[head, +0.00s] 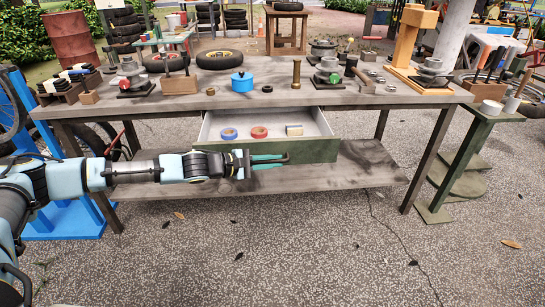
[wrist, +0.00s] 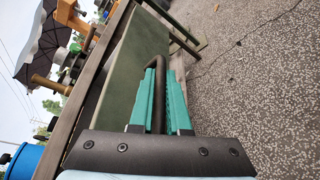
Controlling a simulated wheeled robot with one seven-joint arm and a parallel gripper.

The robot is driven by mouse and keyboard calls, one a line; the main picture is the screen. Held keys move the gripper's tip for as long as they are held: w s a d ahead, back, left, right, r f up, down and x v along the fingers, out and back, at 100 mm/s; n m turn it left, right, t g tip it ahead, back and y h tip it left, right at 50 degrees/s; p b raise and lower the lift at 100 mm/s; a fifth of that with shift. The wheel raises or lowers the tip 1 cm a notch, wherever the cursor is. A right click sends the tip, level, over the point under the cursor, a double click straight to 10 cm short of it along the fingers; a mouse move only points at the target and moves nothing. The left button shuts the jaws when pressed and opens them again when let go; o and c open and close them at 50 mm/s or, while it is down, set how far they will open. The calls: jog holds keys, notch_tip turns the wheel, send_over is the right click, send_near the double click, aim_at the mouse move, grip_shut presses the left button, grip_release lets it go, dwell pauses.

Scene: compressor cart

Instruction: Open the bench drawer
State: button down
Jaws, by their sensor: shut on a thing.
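The bench drawer stands pulled out from under the bench top, its green front (head: 315,151) facing me. Inside it lie a blue tape roll (head: 229,133), a red roll (head: 259,132) and a yellowish-white item (head: 294,130). My gripper (head: 284,159) reaches in from the left, at the drawer front. In the wrist view its two teal fingers (wrist: 163,85) lie on either side of the dark bar handle (wrist: 158,62) and are shut on it. The green front (wrist: 128,70) stands beside them. In the head view the handle is mostly hidden by the fingers.
The wooden bench top (head: 230,97) holds a blue pot (head: 242,82), a brass cylinder (head: 296,74) and several metal parts. A lower shelf (head: 350,180) runs below the drawer. A green side stand (head: 462,160) is at the right.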

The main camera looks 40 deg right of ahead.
jog(key=c, duration=0.9)
grip_release()
jog(key=shift+v, duration=5.4)
jog(key=shift+s, duration=0.1)
